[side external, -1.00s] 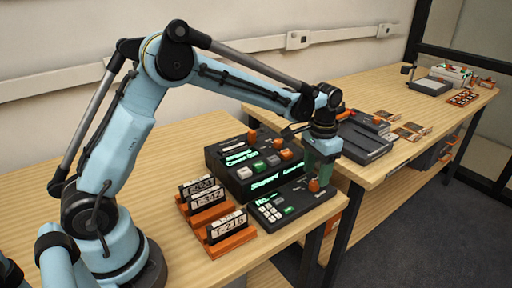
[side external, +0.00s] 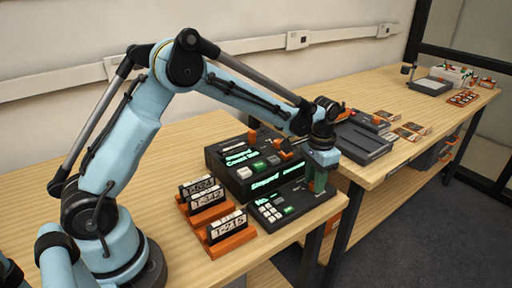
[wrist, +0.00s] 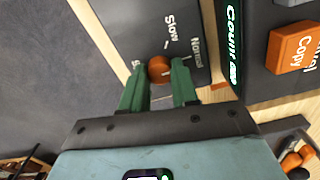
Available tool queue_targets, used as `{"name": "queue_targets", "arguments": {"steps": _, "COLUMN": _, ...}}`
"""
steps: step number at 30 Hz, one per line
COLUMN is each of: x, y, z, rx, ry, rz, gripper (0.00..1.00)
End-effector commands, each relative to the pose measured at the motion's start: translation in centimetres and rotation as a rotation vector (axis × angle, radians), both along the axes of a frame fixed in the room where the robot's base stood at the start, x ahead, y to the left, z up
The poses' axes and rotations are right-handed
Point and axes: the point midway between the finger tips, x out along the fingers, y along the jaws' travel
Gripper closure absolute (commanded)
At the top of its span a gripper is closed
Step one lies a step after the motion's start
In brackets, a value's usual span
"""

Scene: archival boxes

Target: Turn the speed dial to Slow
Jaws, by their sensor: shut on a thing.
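The speed dial (wrist: 159,69) is a round orange knob on a dark grey panel (wrist: 125,22). The panel also shows in the side view (side external: 290,212), at the table's front edge. White labels "Slow" (wrist: 170,27) and "Normal" (wrist: 196,51) are printed beside the dial, with another label partly hidden by a finger. My gripper (wrist: 158,76) has its two green fingers around the dial, one on each side, shut on it. In the side view my gripper (side external: 317,181) reaches down to the panel's right end and largely hides the dial. I cannot tell where the dial points.
A larger black console (side external: 245,185) with glowing green text and several buttons stands just behind the panel. Orange holders with label cards (side external: 228,230) stand to the left. A second table (side external: 450,110) with other devices is at the right.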

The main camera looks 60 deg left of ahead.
Motion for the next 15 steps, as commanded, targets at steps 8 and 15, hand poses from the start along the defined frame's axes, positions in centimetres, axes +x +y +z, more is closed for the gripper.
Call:
{"name": "queue_targets", "arguments": {"steps": 8, "x": -0.01, "y": 0.0, "z": 0.04, "rx": 0.0, "ry": 0.0, "rz": 0.039, "gripper": 1.0}}
{"name": "queue_targets", "arguments": {"steps": 15, "x": -0.01, "y": 0.0, "z": 0.05, "rx": 0.0, "ry": 0.0, "rz": 0.176, "gripper": 1.0}}
